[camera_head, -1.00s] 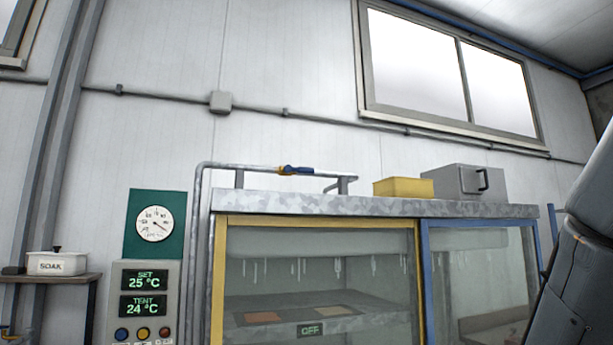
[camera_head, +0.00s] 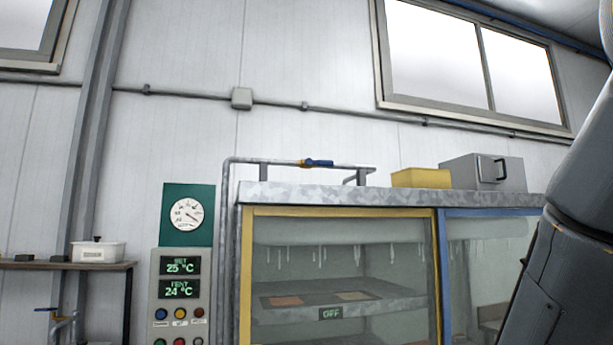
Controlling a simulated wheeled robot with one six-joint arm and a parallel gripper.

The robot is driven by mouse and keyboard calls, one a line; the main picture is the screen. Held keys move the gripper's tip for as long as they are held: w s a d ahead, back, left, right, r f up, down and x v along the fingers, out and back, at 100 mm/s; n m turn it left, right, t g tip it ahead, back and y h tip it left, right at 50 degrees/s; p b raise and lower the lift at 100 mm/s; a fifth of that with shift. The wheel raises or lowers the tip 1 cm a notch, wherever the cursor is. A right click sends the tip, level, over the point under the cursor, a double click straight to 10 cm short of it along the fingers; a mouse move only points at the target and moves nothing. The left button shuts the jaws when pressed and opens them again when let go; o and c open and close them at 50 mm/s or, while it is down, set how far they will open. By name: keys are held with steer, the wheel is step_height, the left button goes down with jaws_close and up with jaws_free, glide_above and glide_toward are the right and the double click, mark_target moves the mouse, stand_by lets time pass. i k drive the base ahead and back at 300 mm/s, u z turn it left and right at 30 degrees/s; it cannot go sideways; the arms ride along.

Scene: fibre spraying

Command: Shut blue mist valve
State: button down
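A blue valve lever (camera_head: 320,163) sits on the grey pipe above the glass-fronted cabinet, with a yellow-orange fitting at its left end. The lever lies along the pipe, roughly level. A second blue lever (camera_head: 44,309) shows on a small tap at the lower left, under the shelf. I cannot tell from the picture which of them is the mist valve. My arm fills the right edge of the view. My gripper is out of view.
The cabinet has a yellow-framed pane (camera_head: 345,212) and a blue-framed pane. On its top stand a yellow box (camera_head: 420,178) and a grey case (camera_head: 483,172). A control panel (camera_head: 180,290) with buttons stands left of it. A white box (camera_head: 97,252) is on the shelf (camera_head: 50,265).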

mark_target(308, 162)
steer(key=u, duration=1.15)
steer(key=i, duration=0.5)
